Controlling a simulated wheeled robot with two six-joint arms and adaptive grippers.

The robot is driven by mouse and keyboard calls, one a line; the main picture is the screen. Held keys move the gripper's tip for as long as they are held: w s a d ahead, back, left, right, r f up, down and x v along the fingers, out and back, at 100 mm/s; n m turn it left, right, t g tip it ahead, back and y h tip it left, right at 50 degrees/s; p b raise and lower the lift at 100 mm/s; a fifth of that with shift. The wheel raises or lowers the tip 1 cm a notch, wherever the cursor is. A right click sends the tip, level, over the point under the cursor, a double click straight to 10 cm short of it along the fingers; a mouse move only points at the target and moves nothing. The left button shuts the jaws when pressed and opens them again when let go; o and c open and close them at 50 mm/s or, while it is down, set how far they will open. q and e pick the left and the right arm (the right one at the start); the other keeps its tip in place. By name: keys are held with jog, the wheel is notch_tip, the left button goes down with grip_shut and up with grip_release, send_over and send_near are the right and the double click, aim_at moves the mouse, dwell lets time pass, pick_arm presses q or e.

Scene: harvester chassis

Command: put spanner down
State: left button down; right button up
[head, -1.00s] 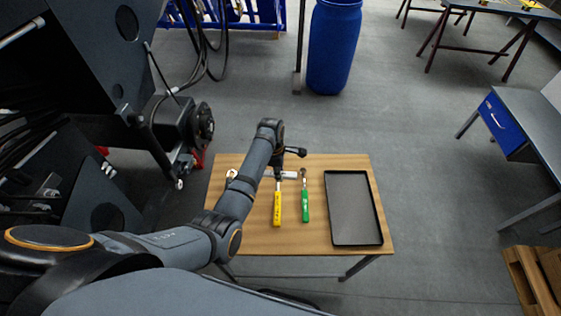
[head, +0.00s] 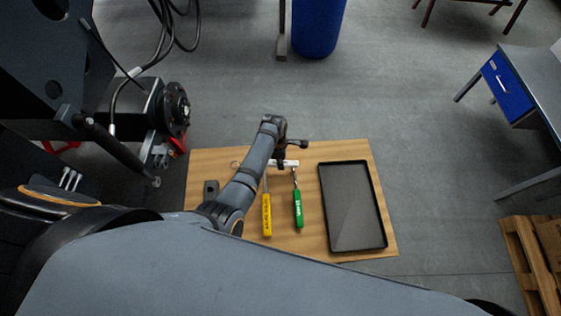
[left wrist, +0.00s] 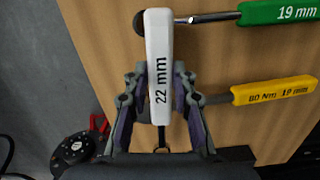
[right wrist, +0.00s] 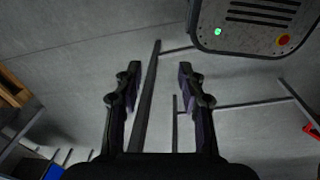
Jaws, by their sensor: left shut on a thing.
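The spanner (left wrist: 159,60) has a white handle marked "22 mm". My left gripper (left wrist: 158,72) has its fingers on both sides of this handle and is shut on it. In the head view the white handle (head: 289,163) shows under my left gripper (head: 281,152), over the far part of the wooden table (head: 345,153). Its ring end (head: 235,165) points left. I cannot tell whether the spanner touches the tabletop. My right gripper (right wrist: 158,75) is open and empty, with grey floor behind it.
A yellow-handled tool (head: 266,215) and a green-handled 19 mm tool (head: 298,208) lie near the spanner. A black tray (head: 352,205) lies on the table's right. A small dark block (head: 211,190) lies on the left. The harvester hub (head: 175,108) stands beyond the table's left corner.

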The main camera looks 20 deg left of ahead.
pick_arm(q)
jog(key=shift+s+r, duration=0.1)
jog(key=shift+s, duration=0.15)
jog(key=c, duration=1.3)
grip_release()
jog(key=shift+o, duration=0.9)
jog(key=shift+f, duration=0.2)
jog(key=shift+r, duration=0.3)
notch_tip(320, 180, up, 5)
jog(key=p, duration=0.5)
jog(key=shift+a+f, duration=0.15)
notch_tip(320, 180, up, 7)
jog(key=shift+a, duration=0.4)
pick_arm(e)
jog(key=r, duration=0.2)
jog(key=w+r, duration=0.1)
jog(key=r, duration=0.1)
jog(key=shift+r, duration=0.3)
pick_arm(q)
jog(key=shift+s, duration=0.1)
pick_arm(e)
jog(key=shift+s, duration=0.1)
